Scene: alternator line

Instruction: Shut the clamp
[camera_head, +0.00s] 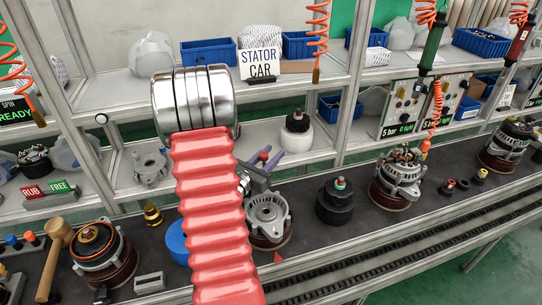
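A clamp with purple handles (270,163) stands on the bench near the middle of the camera_head view. Its handles stick up at a slant, and its grey metal body (259,183) sits just behind a silver alternator housing (268,213). The left part of the clamp is hidden behind my arm, so I cannot tell whether its jaw touches the housing. My red ribbed arm sleeve and its silver rings fill the middle of the view, left of the clamp. My gripper's fingers do not show.
A black cylindrical part (335,203) and an alternator (396,178) stand to the right. A copper-wound part (101,251) and a wooden mallet (58,240) are at the left. A blue round object (178,241) is partly behind my arm. A conveyor track (400,255) runs along the front.

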